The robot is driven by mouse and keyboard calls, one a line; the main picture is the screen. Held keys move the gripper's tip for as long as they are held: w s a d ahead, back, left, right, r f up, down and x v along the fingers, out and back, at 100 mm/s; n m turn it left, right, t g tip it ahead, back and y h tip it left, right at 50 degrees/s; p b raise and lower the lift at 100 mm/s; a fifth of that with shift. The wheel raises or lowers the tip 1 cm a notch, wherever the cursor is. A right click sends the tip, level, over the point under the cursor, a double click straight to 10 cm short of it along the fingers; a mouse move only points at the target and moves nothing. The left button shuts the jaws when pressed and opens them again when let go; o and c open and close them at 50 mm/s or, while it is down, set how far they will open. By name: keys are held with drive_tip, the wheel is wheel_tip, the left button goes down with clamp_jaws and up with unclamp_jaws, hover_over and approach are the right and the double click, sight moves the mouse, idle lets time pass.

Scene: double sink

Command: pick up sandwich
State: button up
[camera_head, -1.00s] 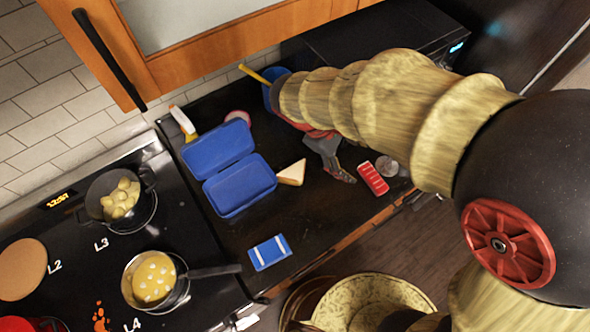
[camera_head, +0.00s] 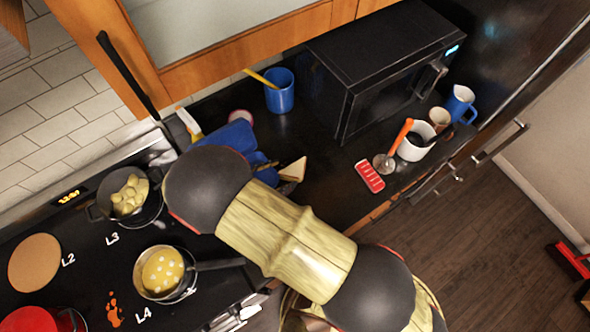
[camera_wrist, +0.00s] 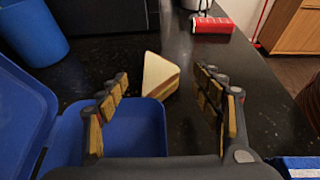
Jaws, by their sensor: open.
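The sandwich (camera_wrist: 160,75) is a white triangular wedge with a brown filling edge. It lies on the black counter beside the blue lunch box, and also shows in the head view (camera_head: 294,168). In the wrist view, my gripper (camera_wrist: 160,85) is open, with its two fingers spread to the left and right. The sandwich appears between the fingertips, a little ahead of them, and I see no contact. The blue lunch box (camera_wrist: 137,135) is open, its compartment under the left finger.
A blue cup (camera_head: 279,91) stands behind, next to the microwave (camera_head: 385,70). A red item (camera_head: 369,176) and a white mug (camera_head: 412,148) sit farther right. The stove with pans (camera_head: 163,272) is at left. Counter around the sandwich's right side is clear.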

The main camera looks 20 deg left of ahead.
sight(293, 172)
drive_tip(key=shift+s+f+x, duration=0.1)
drive_tip(key=shift+f+x, duration=0.15)
drive_tip(key=shift+x, duration=1.1)
drive_tip(key=shift+s+f+x, duration=0.1)
drive_tip(key=shift+f+x, duration=0.1)
drive_tip(key=shift+x, duration=1.1)
drive_tip(key=c, duration=0.3)
drive_tip(key=c, duration=0.4)
drive_tip(key=shift+c, duration=0.2)
